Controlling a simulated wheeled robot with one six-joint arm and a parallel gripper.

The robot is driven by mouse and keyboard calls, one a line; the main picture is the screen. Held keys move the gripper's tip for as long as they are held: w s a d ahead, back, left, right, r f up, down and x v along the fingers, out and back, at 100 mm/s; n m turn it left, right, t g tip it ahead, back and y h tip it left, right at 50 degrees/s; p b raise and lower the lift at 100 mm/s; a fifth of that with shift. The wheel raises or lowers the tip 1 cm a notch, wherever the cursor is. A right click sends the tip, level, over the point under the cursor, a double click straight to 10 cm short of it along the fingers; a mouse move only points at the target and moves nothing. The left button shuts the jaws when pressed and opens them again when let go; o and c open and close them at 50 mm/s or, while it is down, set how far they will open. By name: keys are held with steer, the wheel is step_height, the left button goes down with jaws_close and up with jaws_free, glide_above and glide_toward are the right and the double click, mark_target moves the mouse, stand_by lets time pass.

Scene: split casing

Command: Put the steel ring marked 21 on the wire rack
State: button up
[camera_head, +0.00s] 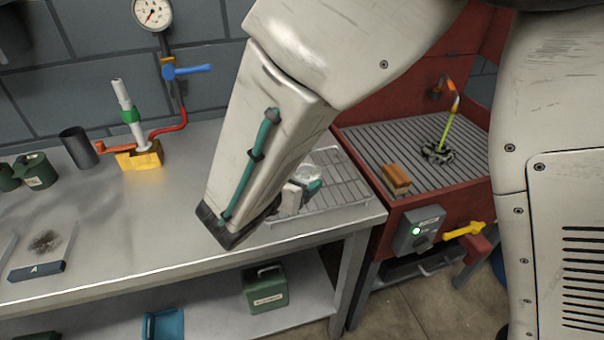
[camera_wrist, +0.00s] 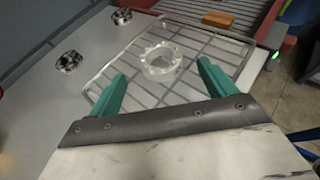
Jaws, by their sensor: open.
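A pale, shiny ring (camera_wrist: 160,62) with a notched rim appears to rest on the wire rack (camera_wrist: 110,78); no number on it is readable. My gripper (camera_wrist: 161,71) is open, its green fingers apart on either side of the ring, with a gap at each side. In the head view, my gripper (camera_head: 303,190) is low over the rack (camera_head: 345,188), partly hidden by my arm. Two smaller steel rings, one nearer (camera_wrist: 68,61) and one farther (camera_wrist: 122,16), lie on the bench beside the rack. Their marks are not readable either.
A red sink unit (camera_head: 365,125) with a brown block (camera_head: 396,178) adjoins the bench's right end. A yellow-based fixture (camera_head: 140,157), green canisters (camera_head: 36,171) and a tray marked A (camera_head: 38,270) stand left. The bench (camera_head: 135,235) between is mostly clear.

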steer(key=v, duration=0.6)
steer(key=shift+s+a+r, duration=0.1)
steer(key=shift+s+a, duration=0.05)
steer(key=shift+s, duration=0.1)
steer(key=s+d+r+m+g+h, duration=0.15)
steer(key=d+r+m+g, duration=0.25)
steer(key=d+m, duration=0.5)
steer(key=s+d+r+m+g, duration=0.25)
steer(key=d+m+g, duration=0.25)
steer(key=d, duration=0.9)
steer(key=s+d+r+m+y, duration=0.2)
steer(key=s+d+m+y, duration=0.1)
steer(key=s+m, duration=0.4)
steer(key=s+d+r+m+g+y, duration=0.1)
steer(key=s+d+m+y, duration=0.3)
steer(key=m, duration=0.5)
steer(key=s+r+y, duration=0.1)
steer(key=s, duration=0.1)
steer(key=shift+s+r, duration=0.25)
steer(key=shift+s, duration=0.15)
steer(key=shift+d, duration=0.2)
